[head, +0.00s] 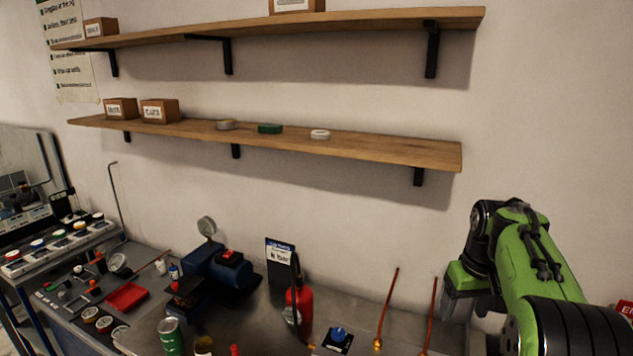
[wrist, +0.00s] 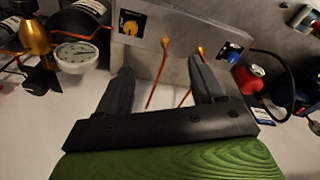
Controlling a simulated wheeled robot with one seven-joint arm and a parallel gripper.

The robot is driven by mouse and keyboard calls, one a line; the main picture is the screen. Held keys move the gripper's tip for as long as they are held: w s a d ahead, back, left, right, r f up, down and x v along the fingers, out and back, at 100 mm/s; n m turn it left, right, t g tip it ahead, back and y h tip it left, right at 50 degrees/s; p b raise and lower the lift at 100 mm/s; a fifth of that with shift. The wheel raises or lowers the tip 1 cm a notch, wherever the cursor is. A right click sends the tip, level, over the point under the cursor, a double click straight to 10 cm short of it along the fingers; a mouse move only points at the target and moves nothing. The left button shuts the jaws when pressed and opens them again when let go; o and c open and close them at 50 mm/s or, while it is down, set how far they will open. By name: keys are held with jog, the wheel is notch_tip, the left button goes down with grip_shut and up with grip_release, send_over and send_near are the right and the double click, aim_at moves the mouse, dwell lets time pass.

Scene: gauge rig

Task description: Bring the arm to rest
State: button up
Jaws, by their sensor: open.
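My green and black arm (head: 540,265) stands at the right of the head view, bent, with its end pointing down over the right part of the bench. The gripper's fingertips are not clear in the head view. In the wrist view my gripper (wrist: 160,80) shows two dark fingers set wide apart with nothing held between them. Beyond the fingers are a grey panel and two thin copper rods (wrist: 160,72), which appear apart from the fingers.
A blue knob (head: 338,333), copper rods (head: 387,308) and a red bottle (head: 300,305) stand on the bench (head: 262,300). A dial gauge (wrist: 76,54) shows in the wrist view. Two wooden shelves (head: 400,150) run along the wall.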

jog(key=s+a+r+t, duration=0.1)
jog(key=s+a+r, duration=0.3)
jog(key=s+a, duration=0.2)
jog(key=s+a+f+t, duration=0.1)
jog(key=s+a, duration=0.3)
jog(key=s, duration=0.6)
jog(key=s+a+f+t, duration=0.2)
jog(key=s+a, duration=0.3)
jog(key=s, duration=0.6)
jog(key=shift+f, duration=0.35)
